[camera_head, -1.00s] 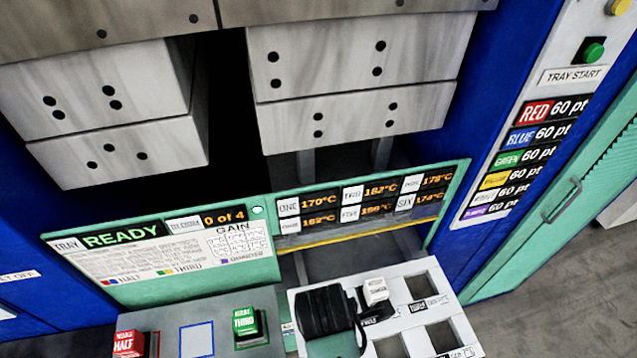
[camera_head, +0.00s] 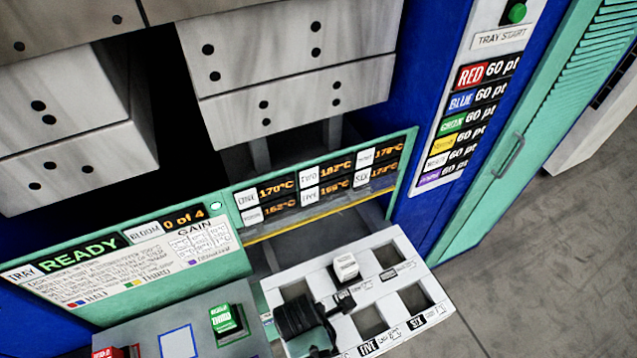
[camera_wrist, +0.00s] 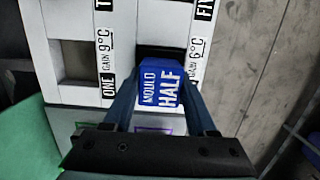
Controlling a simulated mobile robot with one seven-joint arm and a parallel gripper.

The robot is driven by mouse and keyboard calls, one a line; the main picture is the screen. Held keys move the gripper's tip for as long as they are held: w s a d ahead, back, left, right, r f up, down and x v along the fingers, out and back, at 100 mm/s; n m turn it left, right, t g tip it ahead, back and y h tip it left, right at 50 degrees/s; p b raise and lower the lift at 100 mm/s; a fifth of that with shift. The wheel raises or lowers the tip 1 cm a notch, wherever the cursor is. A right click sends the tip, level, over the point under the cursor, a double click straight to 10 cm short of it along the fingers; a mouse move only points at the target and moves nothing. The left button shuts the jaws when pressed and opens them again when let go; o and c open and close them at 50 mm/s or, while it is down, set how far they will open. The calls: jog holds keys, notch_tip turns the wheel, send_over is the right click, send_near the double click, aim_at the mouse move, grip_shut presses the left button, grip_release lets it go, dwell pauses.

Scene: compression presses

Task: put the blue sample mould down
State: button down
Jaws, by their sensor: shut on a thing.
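The blue sample mould (camera_wrist: 160,82), marked MOULD HALF, is between the two fingers of my gripper (camera_wrist: 161,95) in the wrist view. My gripper is shut on it. The mould overlaps the near part of a dark square opening (camera_wrist: 160,52) in the white tray (camera_wrist: 75,20). I cannot tell whether it touches the tray. In the head view my gripper (camera_head: 305,318) is over the left part of the white tray (camera_head: 335,300), and the blue mould is hidden.
A white block (camera_head: 345,266) sits in the tray's back row, close to my gripper. Other tray openings (camera_head: 391,254) look empty. Left of the tray, a grey stand holds a green block (camera_head: 225,318), a red block (camera_head: 105,352) and a bare blue-outlined square (camera_head: 178,341). Press blocks (camera_head: 290,65) hang above.

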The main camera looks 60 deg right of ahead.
jog(key=shift+w, duration=0.1)
jog(key=shift+c, duration=1)
grip_release()
jog(key=shift+f, duration=0.1)
notch_tip(320, 180, up, 12)
jog(key=a, duration=0.1)
jog(key=shift+w+a, duration=0.3)
jog(key=shift+w, duration=0.1)
